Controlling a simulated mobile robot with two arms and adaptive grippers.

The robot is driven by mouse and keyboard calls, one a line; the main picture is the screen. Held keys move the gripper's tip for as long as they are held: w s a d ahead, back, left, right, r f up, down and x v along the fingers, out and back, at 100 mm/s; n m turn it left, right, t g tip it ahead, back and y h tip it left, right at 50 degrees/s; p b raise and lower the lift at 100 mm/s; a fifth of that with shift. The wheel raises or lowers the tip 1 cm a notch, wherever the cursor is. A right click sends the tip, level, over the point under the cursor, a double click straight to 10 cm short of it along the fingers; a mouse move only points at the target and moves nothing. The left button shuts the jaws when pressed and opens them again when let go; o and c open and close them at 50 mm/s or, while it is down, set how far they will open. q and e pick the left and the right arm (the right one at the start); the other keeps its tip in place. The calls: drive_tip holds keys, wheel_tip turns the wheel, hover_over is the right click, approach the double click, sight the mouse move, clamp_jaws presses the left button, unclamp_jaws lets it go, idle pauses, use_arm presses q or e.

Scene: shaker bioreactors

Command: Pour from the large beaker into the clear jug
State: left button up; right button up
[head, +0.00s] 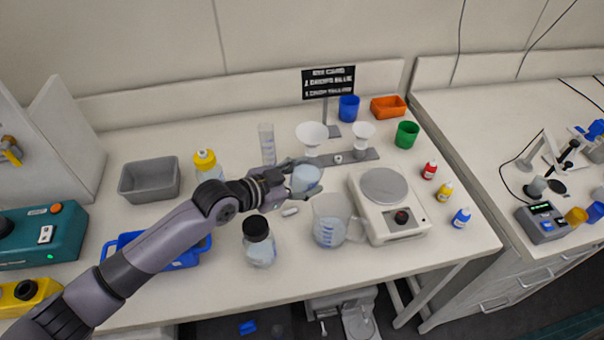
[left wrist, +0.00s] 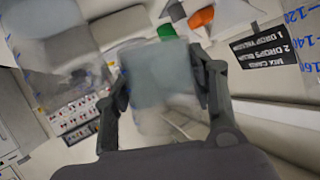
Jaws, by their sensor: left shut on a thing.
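The large beaker (head: 306,179) holds pale blue content and is up off the bench, above and slightly left of the clear jug. My left gripper (head: 290,184) is shut on it; in the left wrist view the beaker (left wrist: 160,82) sits between both fingers. It looks tilted, but I cannot tell how far, and no stream shows. The clear jug (head: 329,222) stands upright on the bench, with blue markings and bluish content low inside. My right gripper is not in view.
A hotplate (head: 383,187) stands close right of the jug, a black-capped bottle (head: 259,242) to its left. Behind are a graduated cylinder (head: 267,145), a funnel stand (head: 340,158) and a sign (head: 328,82). A grey bin (head: 150,180) is left. The front edge strip is clear.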

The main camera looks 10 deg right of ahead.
sight(319, 167)
use_arm(q)
drive_tip(key=shift+s+d+r+m+t+p, duration=0.15)
drive_tip(key=shift+s+r+m+p, duration=0.1)
drive_tip(key=shift+r+p, duration=0.5)
drive_tip(key=shift+s+d+r+m+t+p, duration=0.15)
drive_tip(key=shift+s+r+m+p, duration=0.1)
drive_tip(key=shift+r+p, duration=0.45)
drive_tip(key=shift+s+d+r+m+p, duration=0.2)
drive_tip(key=shift+r+m+p, duration=0.1)
drive_tip(key=shift+r+p, duration=0.15)
drive_tip(key=shift+a+t+y, duration=0.1)
drive_tip(key=shift+t+y, duration=0.2)
drive_tip(key=shift+m, duration=0.4)
